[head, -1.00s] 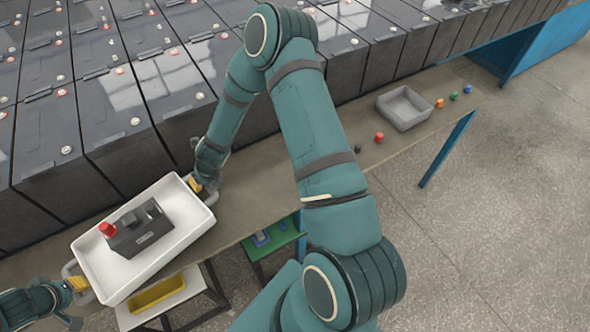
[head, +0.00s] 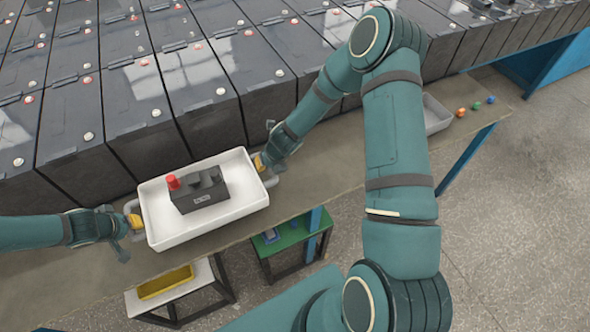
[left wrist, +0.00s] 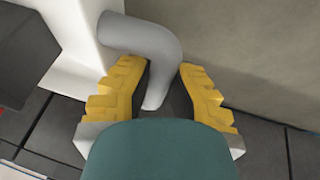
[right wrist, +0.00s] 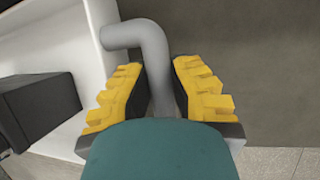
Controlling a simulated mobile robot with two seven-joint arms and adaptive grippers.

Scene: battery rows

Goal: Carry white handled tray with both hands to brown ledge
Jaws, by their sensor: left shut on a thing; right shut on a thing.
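The white handled tray (head: 212,228) is in the middle left of the head view, carrying a dark grey box with a red knob (head: 200,192). My left gripper (head: 133,221) is shut on the tray's left handle, whose grey bar also shows in the left wrist view (left wrist: 140,45). My right gripper (head: 262,165) is shut on the right handle, which also shows in the right wrist view (right wrist: 145,40). The tray looks level, over the brown ledge (head: 325,170). I cannot tell whether it touches the ledge.
Rows of dark batteries (head: 140,105) stand along the ledge's back. A grey bin (head: 436,115) and small coloured pieces (head: 476,106) are at the right end, the bin partly behind my right arm. Below the ledge are a yellow tray (head: 165,283) and a green-topped stand (head: 290,234).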

